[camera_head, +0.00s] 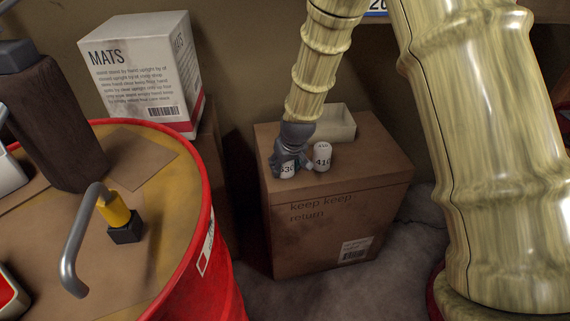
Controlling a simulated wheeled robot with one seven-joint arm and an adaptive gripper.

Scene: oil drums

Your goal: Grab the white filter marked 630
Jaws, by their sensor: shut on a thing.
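A white filter (287,171) stands on top of a cardboard box (385,165). Its dark marking is partly covered by a finger; "30" can be read at its end. My gripper (286,165) reaches down from above and is shut on this filter, with its dark fingers around the sides. The filter's upper part is hidden by the gripper. A second white filter (322,157), marked 410, stands upright just to the right, close to the right finger.
An open pale tray (336,124) sits behind the filters on the box. A red drum (190,235) at the left carries a bent metal handle (76,245) and a dark brown bottle (52,130). A white MATS carton (140,75) stands behind. The box top's right side is clear.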

